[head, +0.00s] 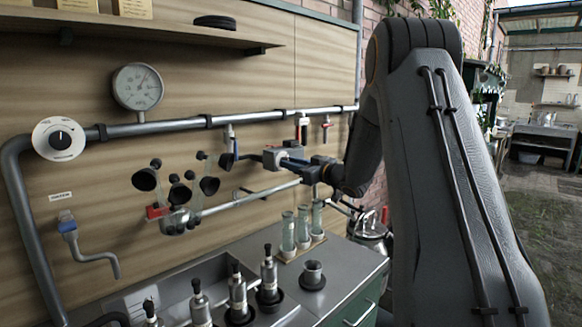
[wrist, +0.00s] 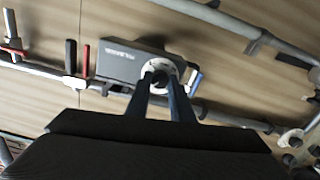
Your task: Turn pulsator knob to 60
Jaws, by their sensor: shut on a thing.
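The pulsator is a grey box (wrist: 120,62) on the wooden wall, with small lettering too blurred to read. It also shows in the head view (head: 270,157), partly behind my gripper. On its face is a white dial ring (wrist: 165,64) around a dark knob (wrist: 159,76). My gripper (wrist: 161,88) has both fingers closed on the knob, one on each side. In the head view my gripper (head: 291,162) reaches the box from the right. The dial marks are too small to read, so I cannot tell the knob's setting.
Metal pipes (head: 240,117) run above and below the pulsator. A black-knobbed white dial (head: 60,139) and a round gauge (head: 138,87) are at the left. Black-cupped fittings (head: 146,179) hang left of the pulsator. Glass tubes (head: 287,232) stand on the counter below.

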